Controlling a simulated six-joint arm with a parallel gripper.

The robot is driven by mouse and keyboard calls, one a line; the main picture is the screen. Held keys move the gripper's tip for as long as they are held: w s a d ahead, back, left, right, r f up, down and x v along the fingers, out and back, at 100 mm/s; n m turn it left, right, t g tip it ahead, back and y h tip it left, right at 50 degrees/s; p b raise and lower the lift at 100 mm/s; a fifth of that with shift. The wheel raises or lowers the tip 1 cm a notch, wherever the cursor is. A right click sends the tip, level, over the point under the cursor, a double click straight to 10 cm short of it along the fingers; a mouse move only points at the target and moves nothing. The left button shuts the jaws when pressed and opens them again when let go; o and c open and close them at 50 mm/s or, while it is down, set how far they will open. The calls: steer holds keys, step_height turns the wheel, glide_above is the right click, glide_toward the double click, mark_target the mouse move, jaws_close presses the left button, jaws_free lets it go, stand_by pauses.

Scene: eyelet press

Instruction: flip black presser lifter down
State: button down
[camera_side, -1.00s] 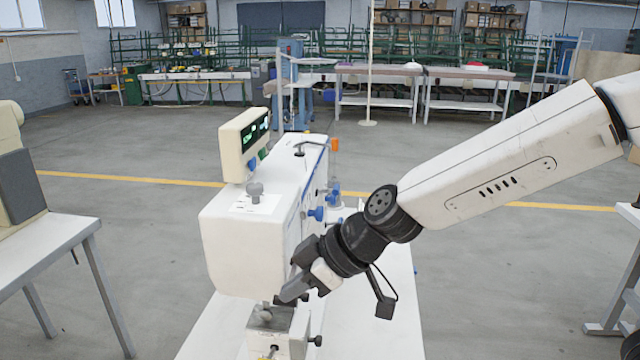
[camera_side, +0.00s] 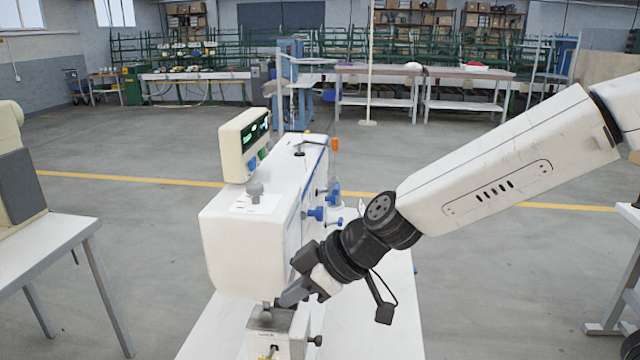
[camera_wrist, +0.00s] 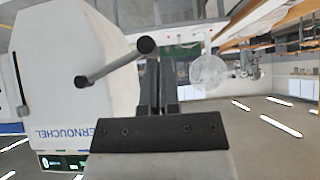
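The presser lifter (camera_wrist: 115,62) shows in the wrist view as a grey rod with a black round end, sticking out from the side of the white press head (camera_wrist: 75,70). My gripper (camera_wrist: 160,70) has its two dark fingers close together, with nothing seen between them. The black end lies beside the fingertips at their left in the wrist view; I cannot tell whether they touch. In the side view my gripper (camera_side: 286,298) is low at the right side of the press head (camera_side: 245,240), near the press foot. The lifter is not clear there, hidden around my gripper.
The press stands on a white table (camera_side: 375,300). Blue fittings (camera_side: 317,213) stick out from its right side above my wrist. A display box (camera_side: 244,145) sits on top. A second table (camera_side: 50,250) is at the left. Open floor surrounds the press.

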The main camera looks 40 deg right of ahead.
steer(key=s+d+r, duration=0.3)
steer(key=s+r, duration=0.3)
steer(key=r, duration=0.4)
steer(key=shift+s+d+r, duration=0.2)
steer(key=shift+r, duration=0.2)
stand_by(0.4)
steer(key=s+d+f+m+g+h, duration=0.1)
steer(key=s+d+f+m+h, duration=0.1)
steer(key=d+f, duration=0.8)
steer(key=s+d+f+m+g+h, duration=0.2)
steer(key=d+f+m+h, duration=0.2)
steer(key=d+f, duration=0.6)
step_height(320, 180, down, 3)
steer(key=m, duration=0.2)
steer(key=shift+s+d+r+m+g, duration=0.2)
steer(key=shift+s+m+g, duration=0.1)
steer(key=shift+m, duration=0.1)
